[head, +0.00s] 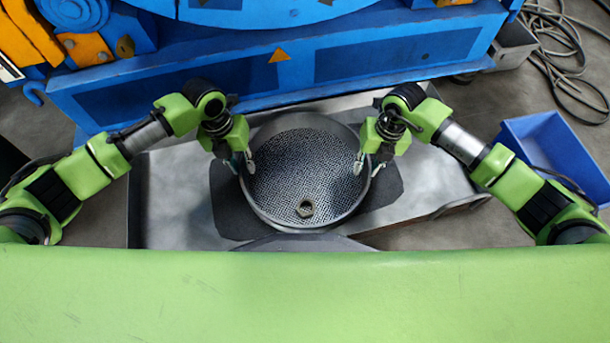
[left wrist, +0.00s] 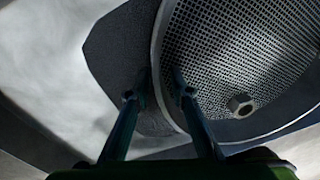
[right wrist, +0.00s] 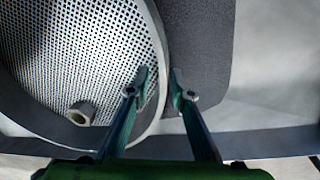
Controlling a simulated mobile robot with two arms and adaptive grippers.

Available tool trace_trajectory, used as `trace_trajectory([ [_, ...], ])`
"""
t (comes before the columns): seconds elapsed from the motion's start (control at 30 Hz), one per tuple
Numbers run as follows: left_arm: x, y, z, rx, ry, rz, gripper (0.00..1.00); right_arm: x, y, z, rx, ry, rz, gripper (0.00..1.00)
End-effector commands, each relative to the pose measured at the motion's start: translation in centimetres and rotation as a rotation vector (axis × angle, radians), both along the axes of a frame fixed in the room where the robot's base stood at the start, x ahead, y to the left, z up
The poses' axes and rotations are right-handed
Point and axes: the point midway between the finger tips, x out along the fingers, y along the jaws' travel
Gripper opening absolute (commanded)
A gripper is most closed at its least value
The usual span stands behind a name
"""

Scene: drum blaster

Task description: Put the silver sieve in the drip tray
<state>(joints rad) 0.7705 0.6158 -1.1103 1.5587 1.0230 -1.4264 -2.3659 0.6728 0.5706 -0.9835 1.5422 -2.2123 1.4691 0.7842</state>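The silver sieve (head: 300,170) is a round perforated pan with a raised rim, lying in the middle of the head view. My left gripper (head: 242,163) is at its left rim. In the left wrist view the fingers stand open on both sides of the sieve rim (left wrist: 156,75), with gaps showing. My right gripper (head: 367,167) is at the right rim. In the right wrist view its fingers are also open around the rim (right wrist: 157,45). A wide grey metal tray (head: 170,200) extends under and around the sieve; I cannot tell whether it is the drip tray.
A hex nut (head: 305,209) lies on the sieve mesh near its front rim. A dark mat (head: 228,200) lies under the sieve. A blue machine (head: 280,75) stands behind. A blue bin (head: 550,145) is at the right, with cables (head: 565,50) on the floor beyond it.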

Motion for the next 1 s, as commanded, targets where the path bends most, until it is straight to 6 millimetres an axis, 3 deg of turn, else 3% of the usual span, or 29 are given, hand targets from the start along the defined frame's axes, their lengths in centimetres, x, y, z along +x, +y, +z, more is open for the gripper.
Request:
trace_trajectory([
  [0.27, 0.1, 0.1, 1.7, -0.002, -0.004, -0.001, 0.21, 0.0, 0.2, 0.0, 0.003, 0.000, 0.002, 0.21],
  [0.7, 0.2, 1.1, 10.3, -0.001, -0.003, 0.000, 0.21, 0.0, 0.2, 0.0, 0.005, 0.000, 0.002, 0.21],
  [1.0, 0.0, 1.3, 12.0, 0.000, 0.000, 0.000, 0.21, 0.1, 0.1, 1.1, 0.005, -0.003, 0.003, 0.21],
])
